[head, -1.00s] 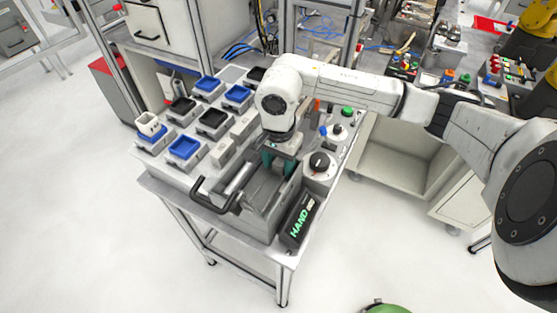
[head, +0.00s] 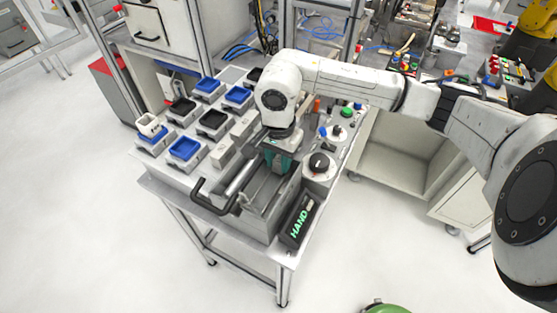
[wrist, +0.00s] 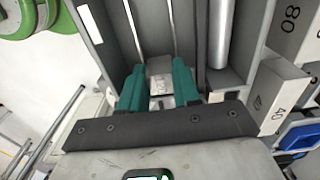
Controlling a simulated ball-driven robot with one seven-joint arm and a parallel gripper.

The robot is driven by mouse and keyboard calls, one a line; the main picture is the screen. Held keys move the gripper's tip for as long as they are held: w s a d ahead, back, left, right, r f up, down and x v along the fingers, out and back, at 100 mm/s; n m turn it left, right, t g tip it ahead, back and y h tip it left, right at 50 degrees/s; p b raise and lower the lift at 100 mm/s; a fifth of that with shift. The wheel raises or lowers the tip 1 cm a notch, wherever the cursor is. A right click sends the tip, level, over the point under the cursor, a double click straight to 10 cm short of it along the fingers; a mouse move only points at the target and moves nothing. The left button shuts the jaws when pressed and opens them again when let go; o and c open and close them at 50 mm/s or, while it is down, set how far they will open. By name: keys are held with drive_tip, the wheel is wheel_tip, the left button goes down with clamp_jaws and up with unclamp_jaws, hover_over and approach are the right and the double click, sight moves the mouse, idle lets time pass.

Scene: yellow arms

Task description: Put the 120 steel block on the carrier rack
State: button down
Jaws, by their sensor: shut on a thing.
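My gripper (wrist: 158,86) has two teal fingers and is shut on a small grey steel block (wrist: 160,67), which shows between the fingertips. Its marking is too blurred to read surely. In the head view my gripper (head: 278,160) hangs over the grey fixture with rails and a black handle (head: 215,199); the block is hidden there. Two light grey blocks stand left of it in the head view, one nearer (head: 222,153) and one farther (head: 243,127). In the wrist view blocks marked 80 (wrist: 290,22) and 40 (wrist: 268,98) stand at the right. I cannot tell which part is the carrier rack.
Blue trays (head: 184,148) and black trays (head: 213,120) on grey bases fill the bench's left.

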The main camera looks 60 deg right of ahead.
sight(278, 161)
drive_tip(key=shift+r+p, duration=0.85)
drive_tip(key=shift+r, duration=2.2)
